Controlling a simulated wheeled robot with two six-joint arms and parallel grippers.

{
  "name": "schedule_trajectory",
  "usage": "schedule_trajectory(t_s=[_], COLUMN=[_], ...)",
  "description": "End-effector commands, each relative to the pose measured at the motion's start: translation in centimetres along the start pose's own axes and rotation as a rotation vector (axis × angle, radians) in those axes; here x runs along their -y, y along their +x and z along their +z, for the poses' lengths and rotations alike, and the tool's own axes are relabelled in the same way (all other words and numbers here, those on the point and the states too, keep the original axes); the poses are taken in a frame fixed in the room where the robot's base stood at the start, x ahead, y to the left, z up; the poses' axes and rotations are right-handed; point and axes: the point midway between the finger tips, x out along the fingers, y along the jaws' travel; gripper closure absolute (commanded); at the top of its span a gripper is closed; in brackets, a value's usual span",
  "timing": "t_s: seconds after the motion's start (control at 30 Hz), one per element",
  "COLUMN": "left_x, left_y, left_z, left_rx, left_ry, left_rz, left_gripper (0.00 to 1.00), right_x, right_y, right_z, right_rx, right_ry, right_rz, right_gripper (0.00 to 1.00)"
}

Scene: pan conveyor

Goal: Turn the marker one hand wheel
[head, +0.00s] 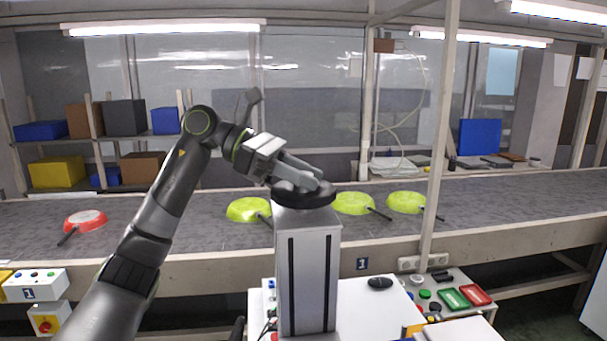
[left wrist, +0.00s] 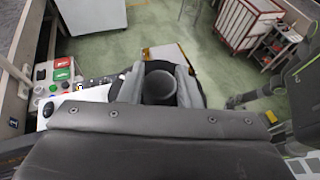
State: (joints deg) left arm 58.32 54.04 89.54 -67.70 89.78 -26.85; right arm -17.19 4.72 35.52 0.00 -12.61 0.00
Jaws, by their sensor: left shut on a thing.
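A black round hand wheel (head: 290,197) lies flat on top of a grey upright column (head: 308,260) in front of the conveyor. A small blue plate marked 1 (head: 362,264) is on the conveyor's front rail, just right of the column. My left gripper (head: 318,186) reaches in from the upper left and is shut on the hand wheel. In the left wrist view, its two grey fingers stand on either side of the wheel's round dark knob (left wrist: 160,88). Part of the wheel's rim is hidden by the gripper.
The conveyor belt (head: 190,225) carries a red pan (head: 85,220) and green pans (head: 248,208), (head: 354,202), (head: 406,201). A panel with green and red buttons (head: 453,298) is right of the column. A pale post (head: 437,150) rises beyond it.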

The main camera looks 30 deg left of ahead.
Motion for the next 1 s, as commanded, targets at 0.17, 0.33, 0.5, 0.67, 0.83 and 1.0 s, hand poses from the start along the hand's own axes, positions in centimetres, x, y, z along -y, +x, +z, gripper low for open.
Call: schedule_trajectory(t_s=[0.17,0.33,0.5,0.67,0.83,1.0], left_x=[-0.1,-0.1,0.0,0.0,0.0,0.0], left_y=[-0.1,-0.1,0.0,0.0,0.0,0.0], left_z=[0.2,0.2,0.0,0.1,0.1,0.0], left_rx=[0.0,0.0,0.0,0.001,0.001,0.0], left_ry=[0.006,0.038,0.051,0.052,0.051,0.051], left_rz=[-0.02,-0.101,-0.122,-0.121,-0.121,-0.121], left_gripper=[0.93,0.93,0.93,0.93,0.49,0.48], right_x=[0.0,-0.1,0.0,0.2,0.3,0.3], right_y=[-0.3,-1.0,-1.0,-1.0,-1.0,-1.0], right_z=[-0.1,-0.1,-0.1,-0.1,-0.1,-0.1], right_rx=[0.0,0.0,0.0,0.0,0.0,0.0], right_ry=[0.0,0.0,0.0,0.001,0.002,0.002], right_rz=[0.0,0.0,-0.001,-0.003,-0.005,-0.005], right_gripper=[1.0,1.0,1.0,1.0,1.0,1.0])
